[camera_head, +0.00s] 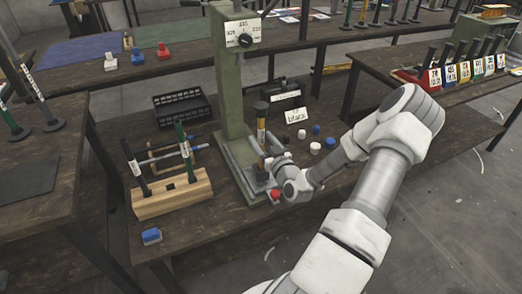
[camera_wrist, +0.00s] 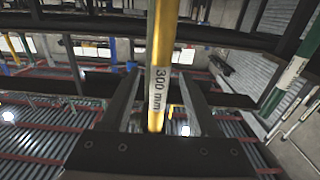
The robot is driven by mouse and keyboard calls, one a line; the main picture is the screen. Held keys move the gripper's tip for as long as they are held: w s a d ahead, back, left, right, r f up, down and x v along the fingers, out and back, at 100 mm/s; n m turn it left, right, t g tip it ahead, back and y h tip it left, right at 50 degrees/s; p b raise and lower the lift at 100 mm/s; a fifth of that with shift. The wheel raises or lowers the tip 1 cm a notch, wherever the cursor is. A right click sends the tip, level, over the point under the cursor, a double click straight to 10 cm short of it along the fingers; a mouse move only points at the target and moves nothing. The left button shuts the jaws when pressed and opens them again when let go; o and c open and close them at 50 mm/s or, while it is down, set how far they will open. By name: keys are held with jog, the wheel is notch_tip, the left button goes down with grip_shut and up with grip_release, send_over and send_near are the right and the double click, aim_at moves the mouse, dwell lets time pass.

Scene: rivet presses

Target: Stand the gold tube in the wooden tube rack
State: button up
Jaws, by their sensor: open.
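The gold tube (camera_head: 265,141) stands upright at the green press, with a dark cap on top and a white label. In the wrist view the gold tube (camera_wrist: 163,50) carries a "300 mm" label and passes between my fingers. My gripper (camera_wrist: 160,108) is open, with one finger on each side of the tube. In the head view my gripper (camera_head: 270,163) is at the tube's lower part, and the tube's foot is hard to make out. The wooden tube rack (camera_head: 172,199) is left of the press on the same bench. A dark tube and a green tube (camera_head: 182,139) stand in it.
The green press column (camera_head: 233,85) with its dial rises just behind the gold tube.

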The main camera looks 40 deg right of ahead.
jog(key=x, duration=0.2)
jog(key=b+x, duration=0.1)
jog(key=x, duration=0.1)
jog(key=shift+w+f, duration=0.1)
jog(key=shift+f, duration=0.2)
grip_shut()
